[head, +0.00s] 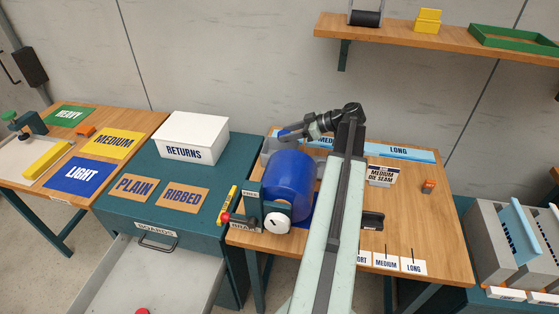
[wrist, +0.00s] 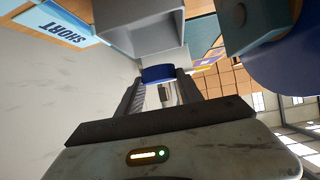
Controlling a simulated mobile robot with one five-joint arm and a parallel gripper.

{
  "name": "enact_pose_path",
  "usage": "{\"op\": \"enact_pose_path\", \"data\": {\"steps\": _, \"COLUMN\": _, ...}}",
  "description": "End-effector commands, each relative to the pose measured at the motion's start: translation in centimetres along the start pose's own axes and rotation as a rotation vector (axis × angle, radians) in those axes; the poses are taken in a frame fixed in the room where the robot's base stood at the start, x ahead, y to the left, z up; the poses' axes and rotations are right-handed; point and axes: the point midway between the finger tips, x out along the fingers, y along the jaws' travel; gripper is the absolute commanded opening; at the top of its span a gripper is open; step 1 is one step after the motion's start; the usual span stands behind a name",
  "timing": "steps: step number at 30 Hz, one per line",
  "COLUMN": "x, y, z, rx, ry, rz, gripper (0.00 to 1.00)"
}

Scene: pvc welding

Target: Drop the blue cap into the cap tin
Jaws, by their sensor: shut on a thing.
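My gripper (head: 300,131) reaches left over the back of the middle bench. In the wrist view its fingers (wrist: 160,86) are closed on the blue cap (wrist: 158,73). The cap also shows in the head view (head: 285,135), small and partly covered by the gripper. A grey open box, which looks like the cap tin (wrist: 179,38), is just beyond the cap in the wrist view. In the head view the grey tin (head: 267,148) is partly hidden behind the blue drum, close below the cap. I cannot tell whether the cap is over its opening.
A large blue drum (head: 290,186) with a white dial (head: 277,222) stands close in front of the tin. A white RETURNS box (head: 190,138) stands on the teal cabinet to the left. A small sign (head: 382,175) and an orange block (head: 428,186) are on the right of the bench.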

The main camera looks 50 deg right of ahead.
Motion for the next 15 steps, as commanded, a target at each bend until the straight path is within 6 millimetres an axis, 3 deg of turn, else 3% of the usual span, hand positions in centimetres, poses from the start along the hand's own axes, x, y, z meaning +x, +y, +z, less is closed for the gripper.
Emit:
{"op": "enact_pose_path", "data": {"steps": 7, "x": 2.0, "y": 0.0, "z": 3.6, "rx": 0.000, "ry": 0.000, "rz": 0.000, "gripper": 0.06}}
{"op": "enact_pose_path", "data": {"steps": 15, "x": 2.4, "y": 0.0, "z": 4.3, "rx": 0.000, "ry": 0.000, "rz": 0.000, "gripper": 0.06}}
